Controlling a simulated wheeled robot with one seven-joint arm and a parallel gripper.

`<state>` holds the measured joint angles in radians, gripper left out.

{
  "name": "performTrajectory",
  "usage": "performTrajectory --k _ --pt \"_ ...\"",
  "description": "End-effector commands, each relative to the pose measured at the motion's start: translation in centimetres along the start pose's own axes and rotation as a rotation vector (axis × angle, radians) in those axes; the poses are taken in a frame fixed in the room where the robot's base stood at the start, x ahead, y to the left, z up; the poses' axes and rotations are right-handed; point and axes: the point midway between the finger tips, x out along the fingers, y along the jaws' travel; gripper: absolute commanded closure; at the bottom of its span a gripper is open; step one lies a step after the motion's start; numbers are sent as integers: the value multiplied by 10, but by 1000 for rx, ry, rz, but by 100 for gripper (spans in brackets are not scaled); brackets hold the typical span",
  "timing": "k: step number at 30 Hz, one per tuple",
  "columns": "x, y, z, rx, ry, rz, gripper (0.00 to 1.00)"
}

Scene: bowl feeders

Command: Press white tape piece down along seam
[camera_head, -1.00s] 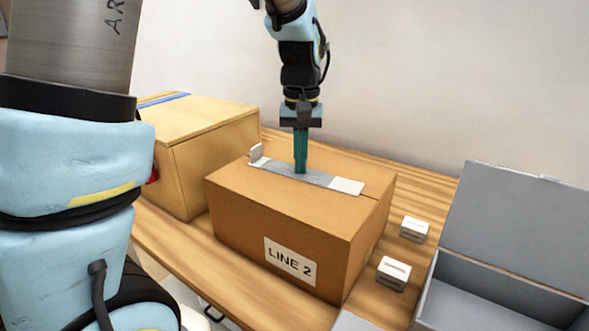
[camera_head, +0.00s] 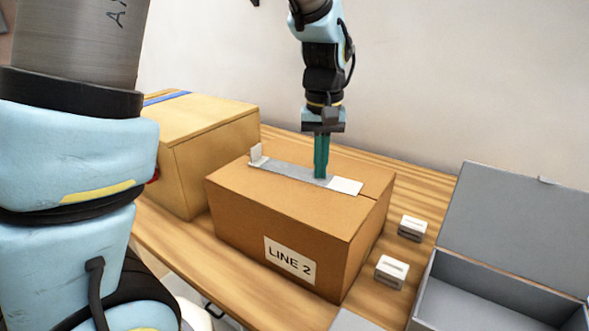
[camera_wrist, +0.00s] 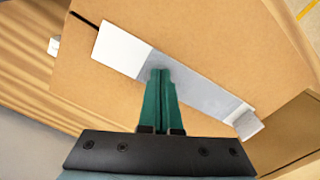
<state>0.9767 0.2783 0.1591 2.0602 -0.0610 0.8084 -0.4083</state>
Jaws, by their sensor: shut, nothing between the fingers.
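A cardboard box (camera_head: 290,225) labelled LINE 2 stands on the table. A tape strip lies along the seam on its top, with a grey middle stretch (camera_head: 292,174) and a flat white piece (camera_head: 346,186) at its right end. At its left end a small white tab (camera_head: 256,154) stands up from the box. My gripper (camera_head: 320,177) is shut and empty, pointing down, its green fingertips at the strip just left of the white piece. In the wrist view the fingertips (camera_wrist: 160,73) are by the grey-white border; the white piece (camera_wrist: 121,48) is up-left. Exact contact is unclear.
A wooden box (camera_head: 205,155) with a blue stripe stands close behind on the left. Two small white blocks (camera_head: 412,227) (camera_head: 391,272) lie right of the cardboard box. An open grey case (camera_head: 515,225) stands at the far right.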

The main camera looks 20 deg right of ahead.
Motion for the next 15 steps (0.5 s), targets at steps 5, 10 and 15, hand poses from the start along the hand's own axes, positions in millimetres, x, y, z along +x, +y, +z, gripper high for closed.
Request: performTrajectory --k 5,10,15 --pt "0 8 3 1 0 -1 100" --pt "2 18 8 2 0 -1 100" --pt "3 24 11 1 0 0 100"
